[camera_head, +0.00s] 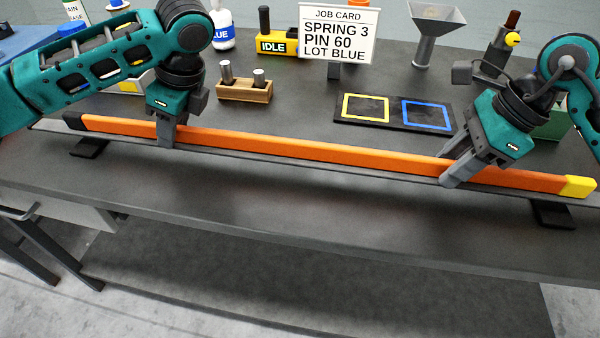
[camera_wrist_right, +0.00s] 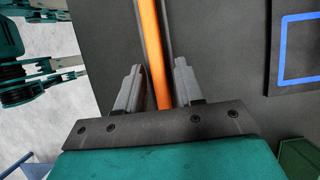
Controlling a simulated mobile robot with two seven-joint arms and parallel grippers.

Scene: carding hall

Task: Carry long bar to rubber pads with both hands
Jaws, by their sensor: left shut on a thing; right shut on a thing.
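The long orange bar (camera_head: 310,152) has a dark left end and a yellow right end. It spans the front of the dark bench in the head view, with a grey strip along its front side. My left gripper (camera_head: 167,134) is shut on the bar near its dark end. My right gripper (camera_head: 458,176) is shut on it nearer the yellow end. The bar also runs between the right fingers in the right wrist view (camera_wrist_right: 153,50). A black rubber pad (camera_head: 88,149) shows below the left end, another (camera_head: 552,215) below the right end. I cannot tell whether the bar touches them.
Behind the bar stand a wooden block with metal pins (camera_head: 243,91), a job card sign (camera_head: 338,30), a dark mat with yellow and blue squares (camera_head: 393,126) and a grey funnel (camera_head: 436,22). The bench's front strip (camera_head: 300,220) is clear.

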